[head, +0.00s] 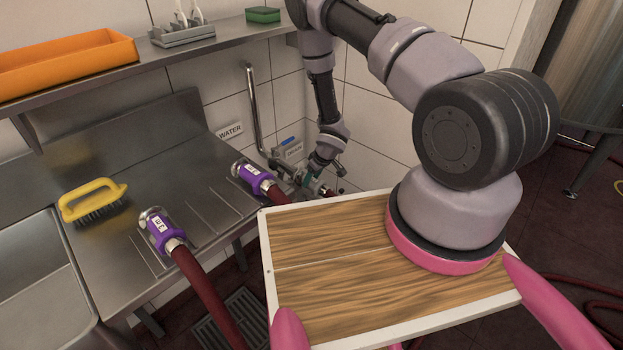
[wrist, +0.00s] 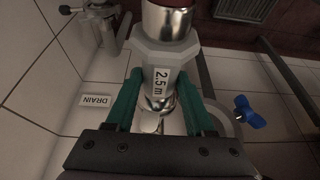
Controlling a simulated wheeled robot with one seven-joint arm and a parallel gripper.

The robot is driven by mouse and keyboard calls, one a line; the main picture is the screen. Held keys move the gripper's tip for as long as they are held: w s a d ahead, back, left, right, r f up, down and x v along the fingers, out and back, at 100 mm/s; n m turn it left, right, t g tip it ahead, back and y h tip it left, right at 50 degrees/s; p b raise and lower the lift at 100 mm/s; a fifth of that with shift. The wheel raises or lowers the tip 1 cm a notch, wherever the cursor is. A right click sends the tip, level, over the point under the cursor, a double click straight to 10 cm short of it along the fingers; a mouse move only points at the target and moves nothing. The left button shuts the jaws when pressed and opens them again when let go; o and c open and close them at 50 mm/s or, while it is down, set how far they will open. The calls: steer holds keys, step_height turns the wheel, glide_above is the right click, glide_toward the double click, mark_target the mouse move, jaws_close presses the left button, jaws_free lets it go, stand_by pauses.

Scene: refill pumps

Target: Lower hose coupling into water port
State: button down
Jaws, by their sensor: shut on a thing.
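My gripper (wrist: 160,80) is shut on a hose coupling (wrist: 165,55), its green fingers on either side of the grey collar, which carries a "2.5 m" label. A chrome end shows between the fingers, and a dark red hose joins the collar's other end. The water sign (head: 230,131) is on the wall to the left. I cannot clearly make out the water port, nor whether the coupling touches it.
Two purple couplings (head: 162,231) (head: 257,178) with red hoses lie on the steel drainboard (head: 130,170), beside a yellow brush (head: 92,201). A blue valve handle (wrist: 249,112) and a drain label (wrist: 95,100) flank the gripper. A metal pipe (head: 252,100) runs down the wall.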

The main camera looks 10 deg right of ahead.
steer(key=shift+f, duration=0.2)
stand_by(0.3)
steer(key=shift+c, duration=0.9)
jaws_free()
steer(key=v, duration=1)
steer(key=shift+d+r, duration=0.1)
steer(key=shift+r, duration=0.25)
